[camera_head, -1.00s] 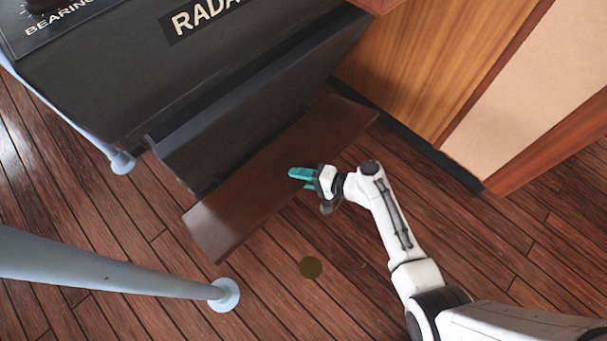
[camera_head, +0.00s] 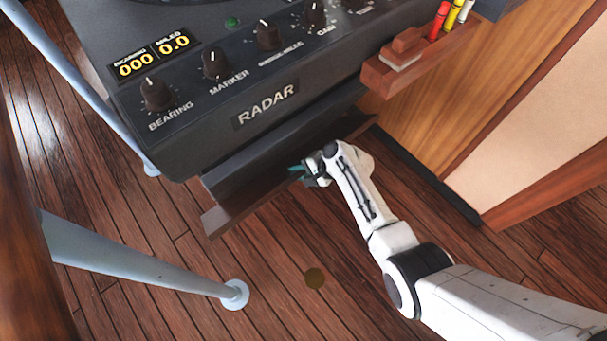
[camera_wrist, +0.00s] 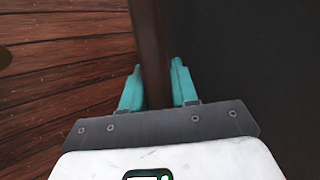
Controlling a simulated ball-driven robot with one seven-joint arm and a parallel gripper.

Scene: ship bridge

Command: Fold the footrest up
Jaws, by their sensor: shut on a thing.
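The footrest (camera_head: 226,214) is a brown wooden board at the foot of the dark radar console (camera_head: 250,155). In the head view it is tilted up and shows as a narrow strip. My gripper (camera_head: 298,170) is at the board's outer edge, around its middle. In the wrist view the board (camera_wrist: 151,50) runs edge-on between the two teal fingers (camera_wrist: 157,88), one finger on each side, and my gripper is shut on it. My own wrist hides part of the board in the head view.
A grey-blue rail post (camera_head: 150,272) stands on the plank floor at left. A wooden cabinet (camera_head: 470,110) is close on the right, with a small holder of markers (camera_head: 441,18) on it.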

